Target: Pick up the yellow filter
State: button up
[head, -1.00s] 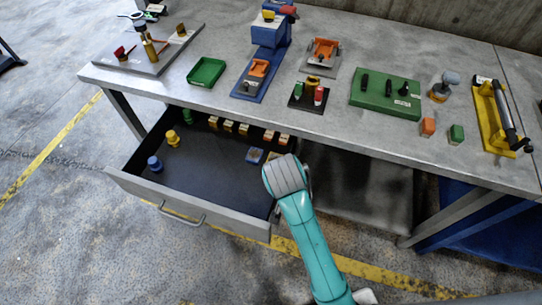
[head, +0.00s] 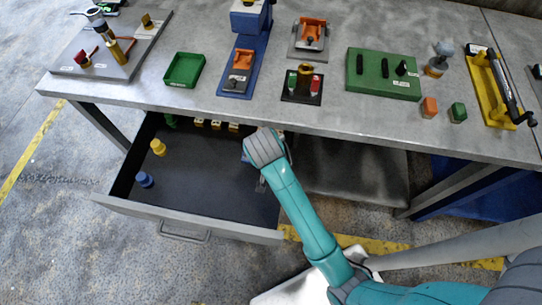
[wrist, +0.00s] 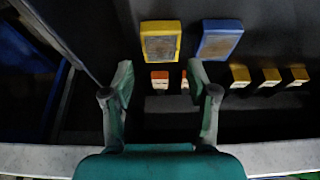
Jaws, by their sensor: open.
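In the wrist view the yellow filter (wrist: 160,42), a square yellow frame with a brownish panel, lies on the dark floor of the open drawer (head: 181,222). A similar blue filter (wrist: 218,40) lies beside it on the right. My gripper (wrist: 160,82) is open and empty. Its two fingers are spread, with the yellow filter beyond the gap between their tips, apart from both. In the head view my arm hides the yellow filter and my gripper's fingers.
Small orange-topped blocks (wrist: 160,78) and yellow-topped blocks (wrist: 270,77) stand in the drawer. Yellow (head: 158,147) and blue (head: 144,179) knobbed pieces stand at its left. The workbench top (head: 200,104) overhangs the drawer's back. The drawer's middle floor is clear.

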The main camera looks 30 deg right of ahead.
jog(key=shift+x, duration=3.15)
jog(key=shift+w+r, duration=0.1)
jog(key=c, duration=0.8)
